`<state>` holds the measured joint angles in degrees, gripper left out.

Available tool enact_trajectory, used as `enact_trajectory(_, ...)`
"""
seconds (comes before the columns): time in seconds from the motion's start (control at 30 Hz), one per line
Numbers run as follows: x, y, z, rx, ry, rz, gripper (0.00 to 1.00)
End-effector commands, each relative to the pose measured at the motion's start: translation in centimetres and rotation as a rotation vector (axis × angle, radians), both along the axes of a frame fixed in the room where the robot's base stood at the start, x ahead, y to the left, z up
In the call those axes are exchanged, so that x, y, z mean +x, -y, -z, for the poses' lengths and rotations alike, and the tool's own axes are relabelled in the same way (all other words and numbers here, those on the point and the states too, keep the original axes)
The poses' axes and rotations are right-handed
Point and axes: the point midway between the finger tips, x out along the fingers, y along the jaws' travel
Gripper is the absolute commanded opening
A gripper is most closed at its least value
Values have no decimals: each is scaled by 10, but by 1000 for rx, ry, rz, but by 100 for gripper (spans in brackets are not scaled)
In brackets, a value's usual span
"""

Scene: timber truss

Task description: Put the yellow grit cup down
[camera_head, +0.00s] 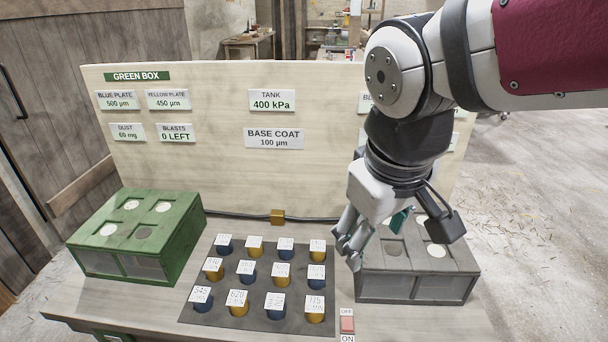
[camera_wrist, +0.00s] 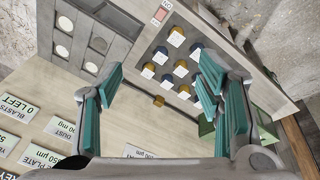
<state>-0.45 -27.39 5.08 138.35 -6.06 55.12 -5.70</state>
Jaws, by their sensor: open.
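Several yellow grit cups, among them a front-right one (camera_head: 315,314), stand upright on a dark mat (camera_head: 256,328), mixed with blue cups (camera_head: 202,303). All carry white labelled tops. I cannot tell which yellow cup is the one meant. My gripper (camera_head: 372,240) is open, above the front left part of the grey box (camera_head: 415,289), right of the mat. In the wrist view, the fingers of my gripper (camera_wrist: 158,80) are spread with nothing between them. The cups also show beyond the fingers, including a yellow cup (camera_wrist: 178,32).
A green box (camera_head: 140,233) with round openings stands left of the mat. A red switch (camera_head: 347,324) sits at the bench's front edge. An upright board (camera_head: 220,120) with labels closes the back; one reads BLASTS 0 LEFT. A cable with a small brown block (camera_head: 277,217) runs along its foot.

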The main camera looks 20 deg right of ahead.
Motion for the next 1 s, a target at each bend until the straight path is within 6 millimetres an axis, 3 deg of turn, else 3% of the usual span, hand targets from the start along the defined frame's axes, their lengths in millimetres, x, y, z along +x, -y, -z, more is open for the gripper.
enact_trajectory(0.1, -33, 6, -3, 73, 49, 106, 60)
enact_trajectory(0.3, -61, 7, 0, 157, 87, 201, 60)
enact_trajectory(0.67, -66, 7, 0, 172, 91, 217, 60)
enact_trajectory(0.9, -68, 7, -20, 171, 123, 212, 60)
enact_trajectory(1.0, -66, 7, -18, 171, 125, 212, 60)
